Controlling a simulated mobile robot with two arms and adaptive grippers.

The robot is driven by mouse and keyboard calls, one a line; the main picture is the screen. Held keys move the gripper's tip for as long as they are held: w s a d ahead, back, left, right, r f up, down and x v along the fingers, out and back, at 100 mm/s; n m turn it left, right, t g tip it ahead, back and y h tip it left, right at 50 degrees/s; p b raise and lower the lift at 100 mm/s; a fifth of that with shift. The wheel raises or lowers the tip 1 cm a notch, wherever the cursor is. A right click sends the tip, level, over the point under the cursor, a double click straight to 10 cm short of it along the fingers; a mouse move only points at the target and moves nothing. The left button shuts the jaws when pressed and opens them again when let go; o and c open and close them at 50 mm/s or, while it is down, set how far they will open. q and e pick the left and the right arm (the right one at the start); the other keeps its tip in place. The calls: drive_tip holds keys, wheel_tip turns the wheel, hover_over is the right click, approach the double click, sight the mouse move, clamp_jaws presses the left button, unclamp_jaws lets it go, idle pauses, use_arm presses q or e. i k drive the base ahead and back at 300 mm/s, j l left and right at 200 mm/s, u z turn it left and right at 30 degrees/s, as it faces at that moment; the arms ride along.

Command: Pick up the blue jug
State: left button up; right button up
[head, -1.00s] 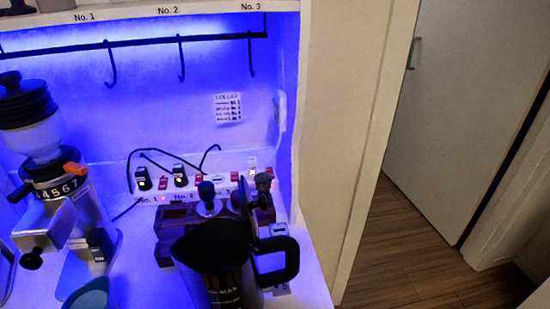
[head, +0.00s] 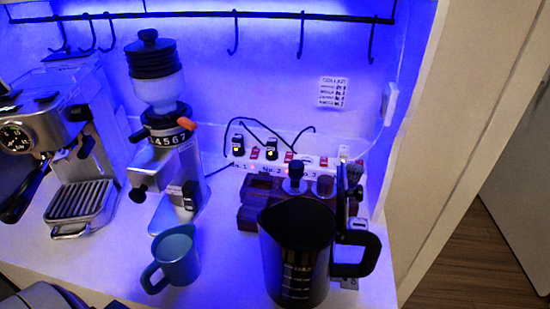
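A blue-teal mug-like jug (head: 178,262) stands upright on the white counter near its front edge, its handle toward the lower left. A larger dark jug (head: 297,262) with measuring marks and a black handle on its right stands to the right of it. The dark jug's colour is hard to judge under the blue light. Neither of my grippers is in view, and nothing is touching either jug.
A coffee grinder (head: 160,150) stands behind the teal jug, and an espresso machine (head: 65,140) is at the left. A wooden tamping stand (head: 258,205) and a power strip (head: 285,160) are behind the dark jug. Bare counter (head: 225,255) lies between the jugs.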

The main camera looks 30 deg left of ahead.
sight(174, 251)
drive_tip(key=j+u, duration=0.2)
drive_tip(key=u, duration=1.4)
drive_tip(key=z, duration=1.2)
drive_tip(key=j+u, duration=0.2)
drive_tip(key=u, duration=0.15)
drive_tip(key=k+j+u, duration=0.1)
drive_tip(key=j+u, duration=0.25)
drive_tip(key=l, duration=0.1)
